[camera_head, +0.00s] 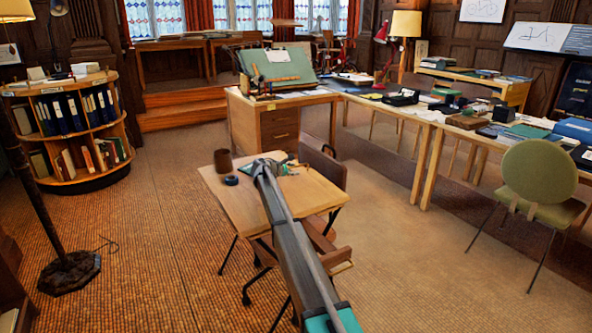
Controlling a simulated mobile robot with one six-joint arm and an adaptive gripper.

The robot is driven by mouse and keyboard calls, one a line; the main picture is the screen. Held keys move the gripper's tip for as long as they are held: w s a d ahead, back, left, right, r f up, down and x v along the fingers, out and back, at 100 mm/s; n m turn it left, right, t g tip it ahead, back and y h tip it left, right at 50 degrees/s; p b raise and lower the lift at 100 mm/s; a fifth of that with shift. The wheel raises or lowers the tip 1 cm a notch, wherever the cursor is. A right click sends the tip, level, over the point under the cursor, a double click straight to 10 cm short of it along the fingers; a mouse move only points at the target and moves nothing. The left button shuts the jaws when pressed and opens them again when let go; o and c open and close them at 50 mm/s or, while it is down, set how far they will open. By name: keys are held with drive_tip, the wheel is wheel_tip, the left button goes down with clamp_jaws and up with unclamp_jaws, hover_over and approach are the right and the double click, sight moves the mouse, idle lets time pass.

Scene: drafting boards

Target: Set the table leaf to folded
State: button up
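A small light-wood table (225,205) on thin dark legs stands in the middle of the room. Its top looks flat. I cannot tell where the leaf's hinge line is, and my arm covers part of the top and the area below its near right edge. My arm reaches from the bottom of the view to the table.
A brown cup (222,161) and a dark blue roll (231,180) are on the table's left part. A dark wooden chair (326,168) stands close at the right. A round bookcase (70,128) and floor lamp are left. A green chair (538,185) stands right.

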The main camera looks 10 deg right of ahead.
drive_tip(key=shift+s+a+r+p, duration=0.55)
drive_tip(key=shift+a+r+p, duration=0.3)
drive_tip(key=shift+a, duration=1.1)
drive_tip(key=shift+s+a+r+p, duration=0.55)
drive_tip(key=shift+a+r+p, duration=0.25)
drive_tip(key=shift+a, duration=1.1)
drive_tip(key=shift+s+a+r+p, duration=0.55)
drive_tip(key=shift+a+r+p, duration=0.25)
drive_tip(key=shift+a, duration=1.15)
drive_tip(key=shift+s, duration=0.1)
